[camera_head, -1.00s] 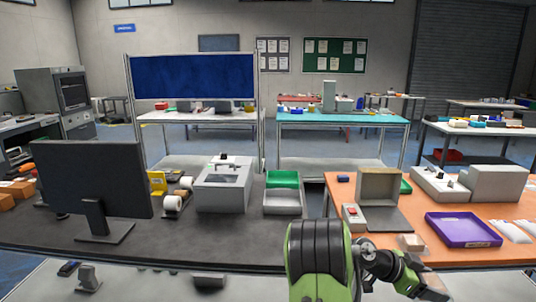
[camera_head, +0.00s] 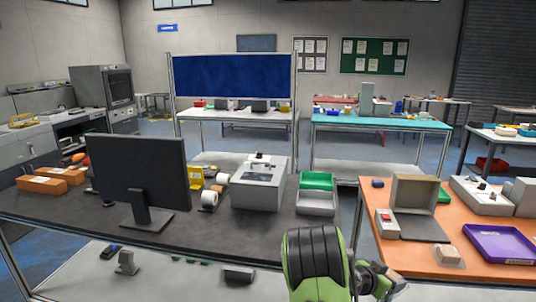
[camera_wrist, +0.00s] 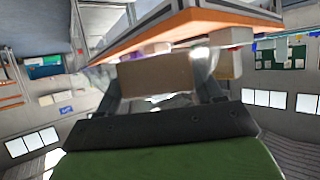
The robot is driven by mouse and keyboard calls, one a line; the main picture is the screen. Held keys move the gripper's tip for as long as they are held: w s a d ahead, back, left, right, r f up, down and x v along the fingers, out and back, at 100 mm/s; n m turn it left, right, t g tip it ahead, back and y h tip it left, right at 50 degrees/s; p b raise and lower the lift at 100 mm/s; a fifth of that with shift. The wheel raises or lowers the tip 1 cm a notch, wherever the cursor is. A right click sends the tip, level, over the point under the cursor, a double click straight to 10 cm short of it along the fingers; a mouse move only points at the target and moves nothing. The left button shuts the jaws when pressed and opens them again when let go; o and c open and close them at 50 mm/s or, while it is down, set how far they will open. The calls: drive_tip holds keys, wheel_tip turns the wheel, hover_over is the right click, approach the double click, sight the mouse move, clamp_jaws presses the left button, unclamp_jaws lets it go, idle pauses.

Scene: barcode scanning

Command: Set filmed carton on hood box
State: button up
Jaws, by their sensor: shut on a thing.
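My gripper (camera_wrist: 160,84) is shut on a brown carton (camera_wrist: 153,76) in the wrist view, with clear shiny film around its ends. In the head view my gripper (camera_head: 382,289) is at the bottom edge, partly cut off, and the carton cannot be made out there. A beige, open-fronted, hood-shaped box (camera_head: 415,192) stands on the orange table (camera_head: 407,263) at right, beyond my gripper. It appears to be the hood box. The held carton is apart from it.
A beige block (camera_head: 447,255) and a purple tray (camera_head: 502,243) lie on the orange table near the hood box. A monitor (camera_head: 140,175), a grey machine (camera_head: 258,188) and a green-and-grey bin (camera_head: 317,200) stand on the dark table to the left.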

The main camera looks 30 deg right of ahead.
drive_tip(key=w+a+f+n+t+y+p, duration=0.15)
drive_tip(key=w+a+f+n+t, duration=0.3)
drive_tip(key=w+a, duration=0.5)
drive_tip(key=w+a+f+n+t+y, duration=0.35)
drive_tip(key=w+a+n+t, duration=0.25)
drive_tip(key=w+a, duration=0.3)
drive_tip(key=a+f+n+t+y, duration=0.1)
drive_tip(key=a+n+y, duration=0.3)
drive_tip(key=a, duration=0.8)
drive_tip(key=a+f+n+t+y+p, duration=0.1)
drive_tip(key=a+f+n+y, duration=0.2)
drive_tip(key=a, duration=0.9)
drive_tip(key=shift+w+a+f+n+y+p, duration=0.25)
drive_tip(key=shift+a+n+y+p, duration=0.05)
drive_tip(key=shift+n+y, duration=0.1)
drive_tip(key=shift+d+t, duration=0.1)
drive_tip(key=shift+t, duration=0.15)
